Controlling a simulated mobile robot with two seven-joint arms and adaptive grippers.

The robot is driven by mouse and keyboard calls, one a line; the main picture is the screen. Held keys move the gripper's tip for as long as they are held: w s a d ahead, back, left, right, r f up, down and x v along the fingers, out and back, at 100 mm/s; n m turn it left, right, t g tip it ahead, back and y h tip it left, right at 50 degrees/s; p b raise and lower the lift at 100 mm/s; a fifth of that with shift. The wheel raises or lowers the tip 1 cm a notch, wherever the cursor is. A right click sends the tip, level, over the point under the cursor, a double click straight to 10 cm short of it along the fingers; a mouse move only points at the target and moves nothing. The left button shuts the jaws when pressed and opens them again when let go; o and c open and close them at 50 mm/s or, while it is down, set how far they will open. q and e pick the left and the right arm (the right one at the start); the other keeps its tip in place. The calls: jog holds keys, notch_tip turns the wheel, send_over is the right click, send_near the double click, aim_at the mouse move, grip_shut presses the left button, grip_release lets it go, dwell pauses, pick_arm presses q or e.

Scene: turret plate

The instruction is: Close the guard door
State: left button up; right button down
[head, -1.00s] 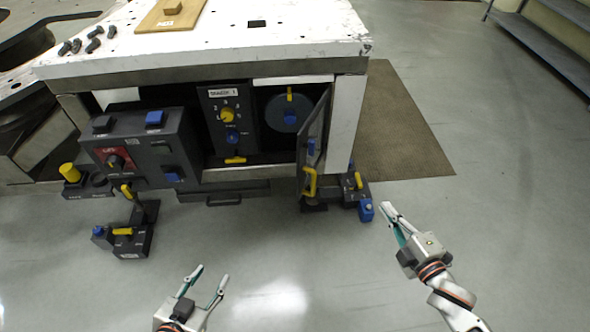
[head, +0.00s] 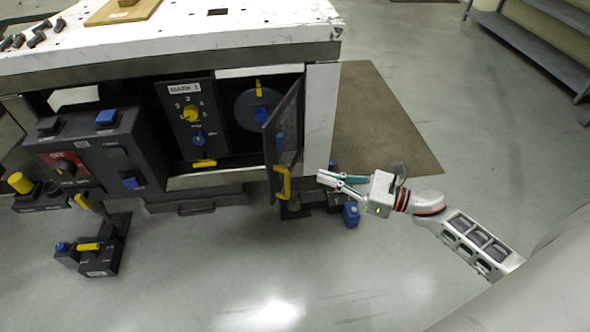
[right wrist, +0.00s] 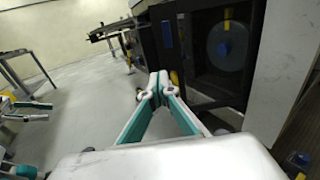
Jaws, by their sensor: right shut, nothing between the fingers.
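The guard door (head: 286,125) is a dark panel hinged at the right side of the opening under the white table. It stands open, swung out toward me, with a yellow handle (head: 283,184) low on its outer face. Behind it the compartment shows a round grey disc (head: 245,112) with a blue hub. My right gripper (head: 320,178) is shut and empty, just right of the door's lower part. In the right wrist view its fingertips (right wrist: 158,82) meet, near the dark door edge (right wrist: 153,50). Contact with the door cannot be told.
A selector panel (head: 188,115) with yellow and blue knobs stands left of the opening. A dark control box (head: 105,150) is further left. A pedestal with a blue part (head: 351,214) stands below my right gripper.

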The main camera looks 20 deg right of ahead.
aim_at(269, 160)
jog(key=x, duration=1.3)
jog(key=shift+w+a+p, duration=0.1)
jog(key=shift+a+p, duration=0.05)
jog(key=shift+p, duration=0.15)
pick_arm(q)
jog(key=shift+s+a+f, duration=0.1)
jog(key=shift+s+f, duration=0.15)
jog(key=shift+s, duration=0.1)
jog(key=shift+w+r, duration=0.1)
jog(key=shift+w, duration=0.05)
